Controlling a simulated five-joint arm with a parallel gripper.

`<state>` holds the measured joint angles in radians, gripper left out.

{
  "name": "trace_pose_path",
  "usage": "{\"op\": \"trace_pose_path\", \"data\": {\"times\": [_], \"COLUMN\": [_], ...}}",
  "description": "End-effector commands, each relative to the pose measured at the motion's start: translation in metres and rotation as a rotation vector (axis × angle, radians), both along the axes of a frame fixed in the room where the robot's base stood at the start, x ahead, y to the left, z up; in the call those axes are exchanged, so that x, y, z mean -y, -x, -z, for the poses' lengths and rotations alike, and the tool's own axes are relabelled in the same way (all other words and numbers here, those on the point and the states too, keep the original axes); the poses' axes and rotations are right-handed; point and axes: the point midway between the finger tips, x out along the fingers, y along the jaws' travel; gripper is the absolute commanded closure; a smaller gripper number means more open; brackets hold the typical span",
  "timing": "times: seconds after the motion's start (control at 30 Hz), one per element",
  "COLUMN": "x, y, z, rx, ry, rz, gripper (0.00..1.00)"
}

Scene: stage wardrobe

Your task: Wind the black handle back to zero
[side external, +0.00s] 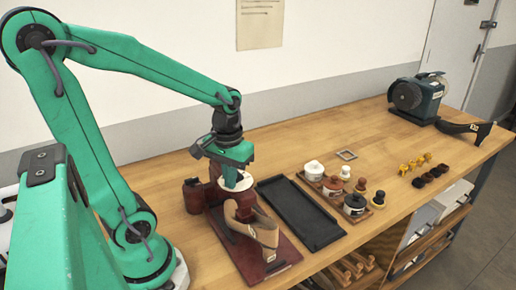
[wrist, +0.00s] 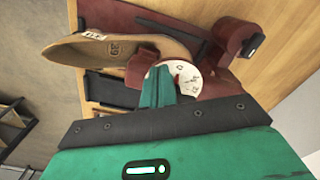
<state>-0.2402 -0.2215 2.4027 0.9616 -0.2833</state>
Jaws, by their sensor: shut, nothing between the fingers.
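A dark red shoe device on a red base (side external: 283,258) stands near my arm, with a tan wooden shoe form (side external: 262,232) at its front. A white dial (side external: 238,181) with black marks sits on top; it also shows in the wrist view (wrist: 187,77). My gripper (side external: 232,167) is shut and empty, pointing down over the dial. In the wrist view its green fingers (wrist: 160,80) cover the dial's left part. I cannot tell if they touch it. The dial's reading is too small to tell.
A black tray (side external: 300,214) lies right of the device. Beyond it are a wooden tray of lidded pots (side external: 354,203), yellow pieces (side external: 416,163) and dark pieces (side external: 430,175). A grinder-like machine (side external: 418,97) stands at the far right. The bench behind the device is clear.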

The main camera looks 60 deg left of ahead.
Motion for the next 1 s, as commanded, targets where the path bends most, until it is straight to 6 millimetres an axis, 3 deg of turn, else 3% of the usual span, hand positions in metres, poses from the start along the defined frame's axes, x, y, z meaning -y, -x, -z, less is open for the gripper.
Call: {"op": "trace_pose_path", "data": {"times": [1.0], "x": [0.0], "y": [0.0], "z": [-0.053], "rx": [0.002], "ry": [0.0], "rz": [0.0], "gripper": [1.0]}}
